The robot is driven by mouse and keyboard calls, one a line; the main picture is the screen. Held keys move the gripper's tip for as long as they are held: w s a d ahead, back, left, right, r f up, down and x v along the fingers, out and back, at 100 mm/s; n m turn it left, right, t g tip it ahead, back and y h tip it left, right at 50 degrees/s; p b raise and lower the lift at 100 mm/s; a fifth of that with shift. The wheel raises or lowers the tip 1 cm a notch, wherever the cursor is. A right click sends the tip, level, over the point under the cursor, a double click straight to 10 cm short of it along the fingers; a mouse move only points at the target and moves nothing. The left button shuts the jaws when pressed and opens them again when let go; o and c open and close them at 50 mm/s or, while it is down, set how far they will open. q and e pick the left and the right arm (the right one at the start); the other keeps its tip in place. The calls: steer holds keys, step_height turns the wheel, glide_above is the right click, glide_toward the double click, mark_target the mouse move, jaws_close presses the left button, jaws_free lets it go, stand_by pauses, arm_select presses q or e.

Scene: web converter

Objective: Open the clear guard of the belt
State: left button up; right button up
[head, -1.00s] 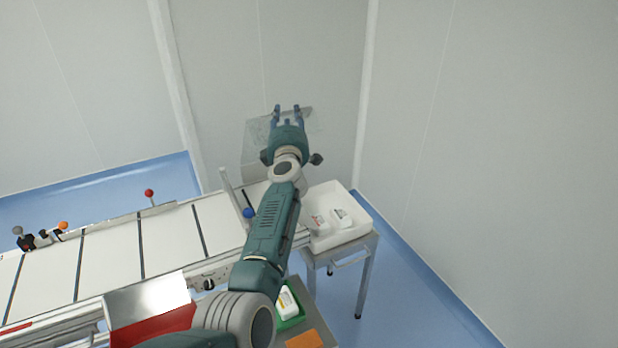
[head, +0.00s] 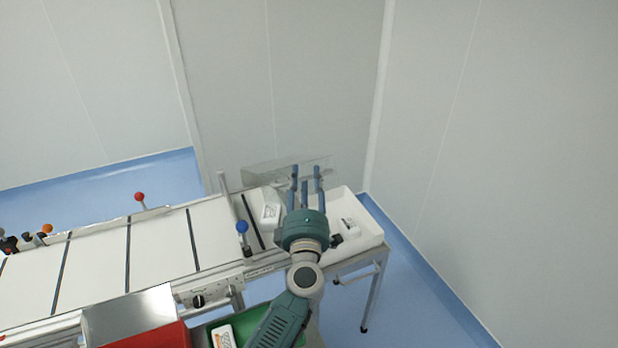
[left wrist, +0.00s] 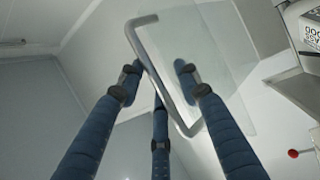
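The clear guard (head: 262,178) is a see-through panel at the far right end of the belt (head: 160,243). In the head view it shows as a low, wide sheet; its exact tilt is hard to tell. In the left wrist view the guard (left wrist: 220,75) has a grey bar-like handle (left wrist: 140,45) along its near edge. My left gripper (head: 306,176) has its fingers apart, just in front of the guard's right part. In the left wrist view the handle passes between the fingers; I cannot tell whether they touch it. My right gripper is not in view.
A white bin (head: 372,236) stands on a small table right of the belt end. A white pack (head: 270,212) lies at the belt end. A blue-knobbed lever (head: 242,229) and a red-knobbed lever (head: 140,197) stick up. A green tray (head: 257,317) is in front.

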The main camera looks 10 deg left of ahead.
arm_select(q)
steer(key=shift+s+f, duration=0.1)
steer(key=shift+f, duration=0.4)
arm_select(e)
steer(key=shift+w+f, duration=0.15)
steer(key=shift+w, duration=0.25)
arm_select(q)
steer(key=shift+s+r, duration=0.1)
steer(key=shift+s, duration=0.1)
steer(key=s+d+r+p, duration=0.1)
steer(key=s+r+p, duration=0.1)
steer(key=s, duration=0.3)
steer(key=s+d+r+p, duration=0.1)
steer(key=s+p, duration=0.3)
steer(key=s, duration=0.2)
steer(key=shift+s+r, duration=0.25)
steer(key=shift+r, duration=0.1)
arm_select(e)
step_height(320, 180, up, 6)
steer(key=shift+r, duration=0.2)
arm_select(q)
steer(key=shift+d, duration=0.1)
